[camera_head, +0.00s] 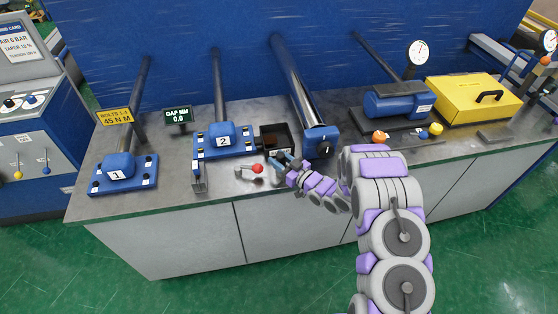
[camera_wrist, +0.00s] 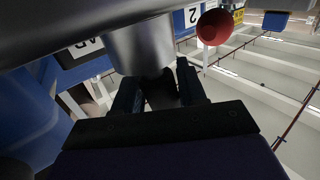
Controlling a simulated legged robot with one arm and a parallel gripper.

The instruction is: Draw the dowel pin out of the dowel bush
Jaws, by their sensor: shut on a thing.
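My gripper (camera_head: 281,164) is over the bench's front part, just below the small black open box and right of a red-knobbed lever. In the wrist view my gripper's two dark fingers (camera_wrist: 160,88) are shut on a dark, narrow piece, which I take for the dowel pin (camera_wrist: 161,95). A wide silver cylinder (camera_wrist: 140,46) stands directly beyond the fingertips. I cannot tell whether it is part of the pin or the dowel bush, nor how deep the pin sits. In the head view the pin and bush are too small or hidden to make out.
The red knob (camera_head: 257,168) is close left of my gripper; blue block 2 (camera_head: 222,141) is behind it. The black box (camera_head: 263,131) and a blue-ended roller (camera_head: 320,142) stand close behind. A yellow case (camera_head: 472,99) is far right.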

